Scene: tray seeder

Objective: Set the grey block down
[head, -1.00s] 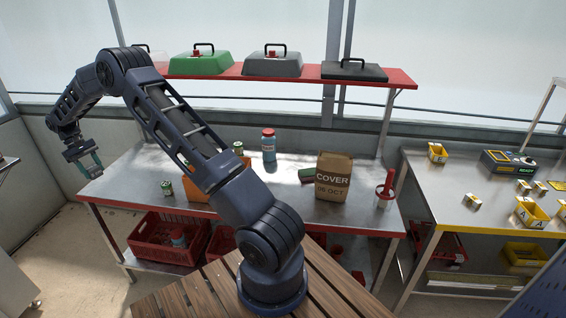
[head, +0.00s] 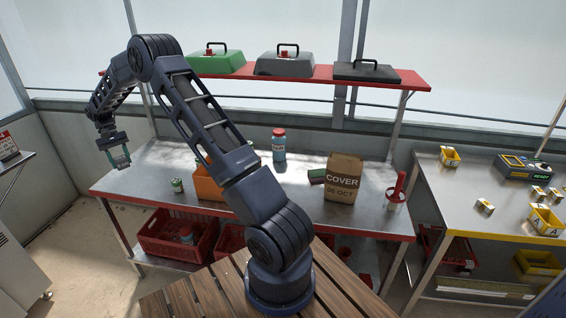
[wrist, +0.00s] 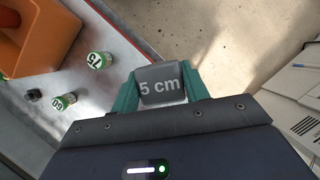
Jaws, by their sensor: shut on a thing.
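The grey block (wrist: 162,88), marked "5 cm", is between the two green fingers of my gripper (wrist: 160,92) in the wrist view. My gripper is shut on it. Bare floor shows beyond the block there. In the head view my gripper (head: 117,157) hangs in the air by the left end of the metal-topped table (head: 145,172). The block is too small to make out clearly in the head view.
Small green-banded cans (wrist: 98,63) and an orange bin (wrist: 32,38) are on the table. A red shelf (head: 320,76) holds several lids.

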